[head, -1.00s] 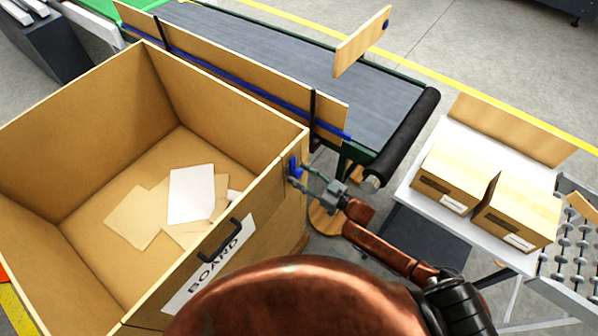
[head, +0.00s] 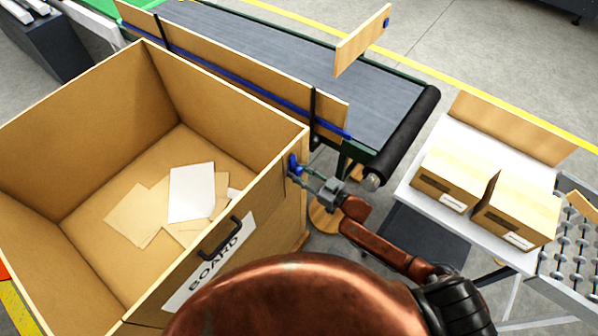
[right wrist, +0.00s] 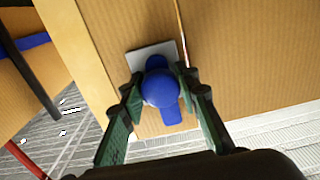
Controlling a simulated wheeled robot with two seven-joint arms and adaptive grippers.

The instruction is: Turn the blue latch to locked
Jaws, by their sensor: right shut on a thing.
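The blue latch (head: 294,164) is on the outer side of the large cardboard-coloured bin (head: 215,268), near its right corner. In the right wrist view the latch (right wrist: 161,88) has a round blue knob and a tab pointing down the picture, over a grey plate (right wrist: 150,56). My right gripper (head: 304,176) is at the latch; in the right wrist view its green fingers (right wrist: 162,92) are on both sides of the round knob, shut on it. My left gripper is not in view.
The bin has a black handle (head: 220,238) and a BOARD label (head: 208,268), with paper sheets (head: 191,192) inside. A conveyor (head: 290,60) runs behind it. Two cartons (head: 447,180) stand on a white table to the right.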

